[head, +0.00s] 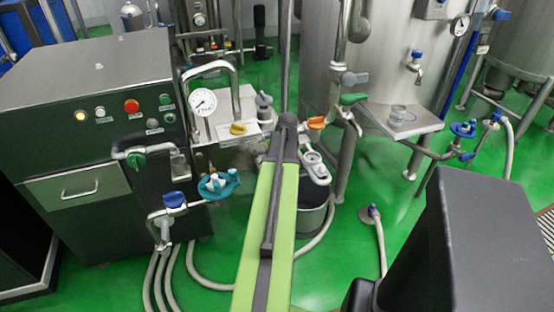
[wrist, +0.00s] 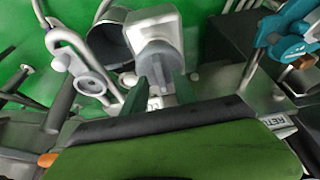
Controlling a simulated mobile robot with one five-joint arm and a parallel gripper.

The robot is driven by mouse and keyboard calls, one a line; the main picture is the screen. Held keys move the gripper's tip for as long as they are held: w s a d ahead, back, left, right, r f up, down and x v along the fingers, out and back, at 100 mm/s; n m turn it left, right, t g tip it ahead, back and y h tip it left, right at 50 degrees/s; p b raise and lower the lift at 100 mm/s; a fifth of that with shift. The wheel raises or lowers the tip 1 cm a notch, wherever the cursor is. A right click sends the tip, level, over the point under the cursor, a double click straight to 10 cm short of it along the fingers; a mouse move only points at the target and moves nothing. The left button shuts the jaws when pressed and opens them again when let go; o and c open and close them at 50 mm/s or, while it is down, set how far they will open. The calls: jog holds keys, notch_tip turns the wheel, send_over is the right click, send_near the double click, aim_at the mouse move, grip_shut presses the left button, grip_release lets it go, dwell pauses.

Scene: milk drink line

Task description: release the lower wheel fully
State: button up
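A teal wheel (head: 217,185) sits low on the pipework at the front right of the dark machine. A teal wheel, which looks like the same one, also shows at the upper right of the wrist view (wrist: 290,35). My gripper (wrist: 158,98) is in the middle of the wrist view, with a grey body and two dark green fingers. The fingers stand apart, and I see no wheel between them. The teal wheel is clear of the fingers. In the head view my green arm hides the gripper.
A blue handle (head: 174,201) is left of the teal wheel. The dark machine (head: 85,110), a gauge (head: 202,101) and a yellow knob (head: 238,128) stand near. An orange handle (head: 316,123) and a bucket (head: 311,218) are right of my arm. Hoses lie on the green floor.

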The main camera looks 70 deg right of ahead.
jog(key=p+v, duration=1.4)
jog(key=v, duration=0.2)
jog(key=shift+r+p, duration=0.35)
jog(key=shift+r, duration=0.05)
